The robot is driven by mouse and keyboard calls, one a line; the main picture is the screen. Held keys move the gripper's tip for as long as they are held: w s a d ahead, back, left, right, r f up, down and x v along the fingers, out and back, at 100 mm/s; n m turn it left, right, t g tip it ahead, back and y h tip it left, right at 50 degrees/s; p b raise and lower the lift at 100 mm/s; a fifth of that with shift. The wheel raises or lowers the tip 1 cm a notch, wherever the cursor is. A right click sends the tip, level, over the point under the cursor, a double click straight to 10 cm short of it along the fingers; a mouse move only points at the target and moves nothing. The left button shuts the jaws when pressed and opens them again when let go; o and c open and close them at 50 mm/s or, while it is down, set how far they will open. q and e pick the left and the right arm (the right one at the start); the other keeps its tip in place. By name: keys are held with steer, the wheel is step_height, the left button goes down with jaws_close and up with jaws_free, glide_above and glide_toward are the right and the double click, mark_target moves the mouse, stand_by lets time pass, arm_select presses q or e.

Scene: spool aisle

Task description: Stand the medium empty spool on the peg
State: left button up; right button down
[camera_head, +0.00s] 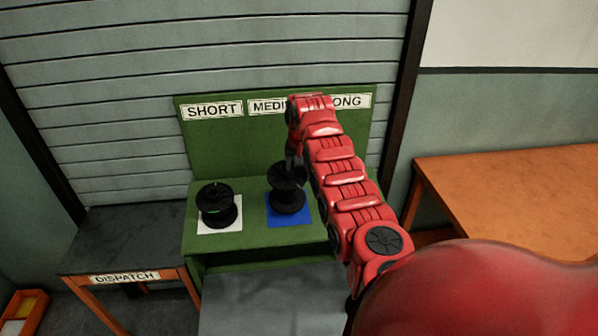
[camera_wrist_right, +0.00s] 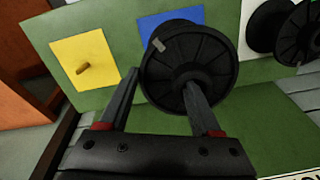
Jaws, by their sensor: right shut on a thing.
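A black empty spool (camera_head: 287,201) is over the blue square (camera_head: 289,221) of the green stand, under the MEDIUM label. My right gripper (camera_head: 293,165) reaches down to it from above and is shut on it. In the right wrist view the fingers (camera_wrist_right: 162,80) are at the spool's flange (camera_wrist_right: 178,65), with the blue square (camera_wrist_right: 195,18) behind. The spool hides any peg there, and I cannot tell whether it rests on the square or hangs just above it. My left gripper is not in view.
The yellow square (camera_wrist_right: 70,48) has a bare peg (camera_wrist_right: 83,68). A dark DISPATCH table (camera_head: 125,235) stands left, an orange table (camera_head: 510,190) right.

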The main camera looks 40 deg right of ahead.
mark_target(299, 176)
steer(key=shift+w+d+f+b, duration=0.15)
steer(key=shift+f+b, duration=0.3)
steer(key=shift+f, duration=1.05)
steer(key=shift+w+f+b, duration=0.15)
steer(key=shift+f+b, duration=0.3)
steer(key=shift+b, duration=0.05)
steer(key=shift+f+b, duration=0.35)
steer(key=shift+f, duration=0.1)
jaws_free()
steer(key=shift+r, duration=0.1)
